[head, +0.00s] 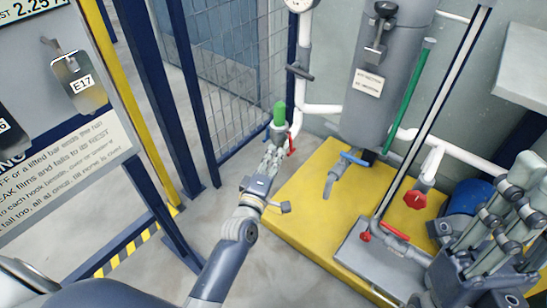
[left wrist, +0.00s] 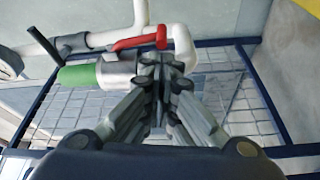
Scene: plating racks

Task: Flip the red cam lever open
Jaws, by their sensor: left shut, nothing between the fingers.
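The red cam lever (head: 292,145) is on the fitting at the end of the white pipe, just right of my left gripper's fingertips in the head view. In the left wrist view the red lever (left wrist: 140,42) lies across the fitting, just above the fingertips. A green plug (head: 279,113) sits in the fitting's metal collar (left wrist: 117,69). My left gripper (head: 276,146) is shut and empty, its tips close against the fitting; I cannot tell if they touch the lever. My right gripper (head: 515,190) appears at the right edge; its jaw state is unclear.
A grey tank (head: 380,90) with a blue-handled valve (head: 355,159) stands on a yellow platform (head: 320,190). A red valve knob (head: 415,199) is right of it. A blue-framed mesh fence (head: 230,70) stands behind. A sign rack (head: 65,150) is at left.

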